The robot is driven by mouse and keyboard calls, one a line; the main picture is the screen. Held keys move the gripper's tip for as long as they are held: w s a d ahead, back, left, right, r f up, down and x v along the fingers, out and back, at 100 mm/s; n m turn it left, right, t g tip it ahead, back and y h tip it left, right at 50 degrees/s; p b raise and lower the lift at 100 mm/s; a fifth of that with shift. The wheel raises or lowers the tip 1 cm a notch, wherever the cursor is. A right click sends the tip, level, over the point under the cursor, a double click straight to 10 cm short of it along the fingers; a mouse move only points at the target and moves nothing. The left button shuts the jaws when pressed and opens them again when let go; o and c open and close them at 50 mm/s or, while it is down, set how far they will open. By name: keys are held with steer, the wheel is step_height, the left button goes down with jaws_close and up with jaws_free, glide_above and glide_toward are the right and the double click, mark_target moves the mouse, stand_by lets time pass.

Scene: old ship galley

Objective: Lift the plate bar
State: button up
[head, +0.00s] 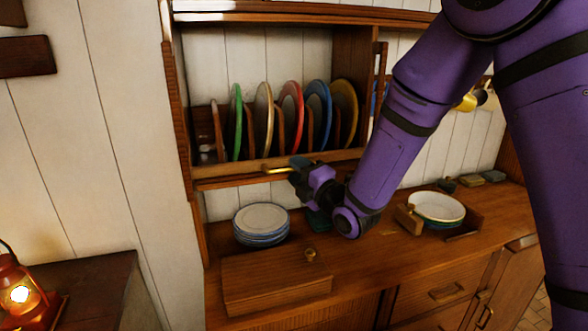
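The plate bar (235,171) is a wooden rail across the front of the plate rack, below several upright coloured plates (290,105). A short brass handle (279,170) shows at the front of the bar. My gripper (298,171) is at the right end of this handle, in front of the bar. The wrist hides part of the fingers, so I cannot tell whether they touch or grasp the handle.
A stack of plates (262,219) stands on the counter below the rack, behind a wooden box (275,281). A holder with bowls (437,207) is at the right. A lit red lantern (20,293) stands at the lower left. My arm covers the right side.

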steer(key=shift+x, duration=0.85)
steer(key=shift+c, duration=0.3)
jaws_close()
step_height(320, 180, up, 23)
steer(key=shift+r, duration=0.2)
steer(key=shift+c, duration=0.4)
jaws_free()
steer(key=shift+o, duration=0.7)
steer(key=shift+f, duration=0.15)
